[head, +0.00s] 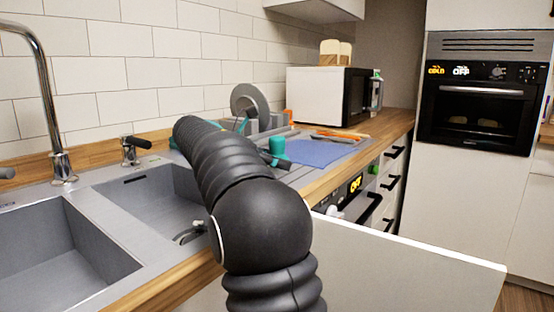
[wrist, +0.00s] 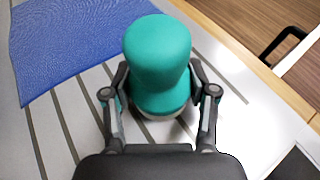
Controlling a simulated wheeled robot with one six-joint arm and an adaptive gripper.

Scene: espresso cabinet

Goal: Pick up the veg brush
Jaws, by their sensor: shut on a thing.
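The veg brush (wrist: 157,50) has a rounded teal handle and stands upright on the ribbed draining area in the wrist view. Its teal top also shows in the head view (head: 277,147), just beyond my arm. My gripper (wrist: 159,82) is shut on it, with one dark finger on each side of the teal body. I cannot tell whether the brush touches the surface.
A blue cloth (head: 325,153) lies beside the brush, with an orange-handled utensil (head: 338,137) near it. A dish rack with a grey plate (head: 249,102) stands behind. The sink (head: 60,245) is at left. The wooden counter edge (wrist: 245,58) is at right.

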